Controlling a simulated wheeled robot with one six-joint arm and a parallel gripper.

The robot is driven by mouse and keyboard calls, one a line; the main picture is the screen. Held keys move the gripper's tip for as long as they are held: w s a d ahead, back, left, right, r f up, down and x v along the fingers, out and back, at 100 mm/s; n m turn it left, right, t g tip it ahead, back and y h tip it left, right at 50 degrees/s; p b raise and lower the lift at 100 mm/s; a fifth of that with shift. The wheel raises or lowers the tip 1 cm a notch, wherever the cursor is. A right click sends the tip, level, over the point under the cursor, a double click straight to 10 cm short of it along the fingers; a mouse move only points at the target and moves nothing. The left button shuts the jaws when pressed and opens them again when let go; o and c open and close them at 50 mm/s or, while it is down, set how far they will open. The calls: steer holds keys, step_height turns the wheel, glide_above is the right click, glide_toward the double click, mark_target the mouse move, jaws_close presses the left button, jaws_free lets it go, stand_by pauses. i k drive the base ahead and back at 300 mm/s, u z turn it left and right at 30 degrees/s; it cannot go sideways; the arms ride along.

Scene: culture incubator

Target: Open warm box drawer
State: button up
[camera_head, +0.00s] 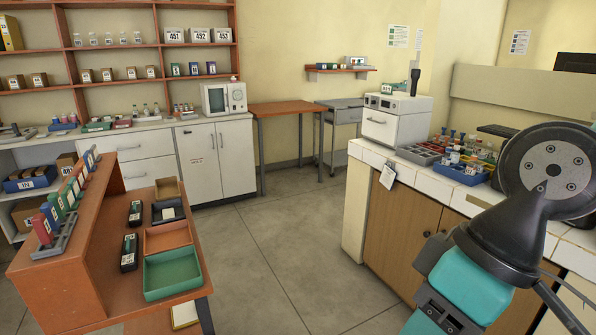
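A white box-shaped device (398,117) stands at the far end of the tiled counter on the right. It has a control strip along its upper front and a front panel with a small dark handle (377,121); this panel looks like a drawer front and appears shut. Small things and a dark upright object are on top of it. No label shows that names it as the warm box. My arm is at the lower right, well apart from the device.
The tiled counter (432,184) carries blue and grey trays of bottles. An orange bench (92,225) with green and orange trays stands at left. A white oven-like unit (224,97) sits on the back counter. The grey floor (285,255) between is clear.

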mark_target(382, 127)
steer(key=i, duration=3.85)
steer(key=z, duration=0.5)
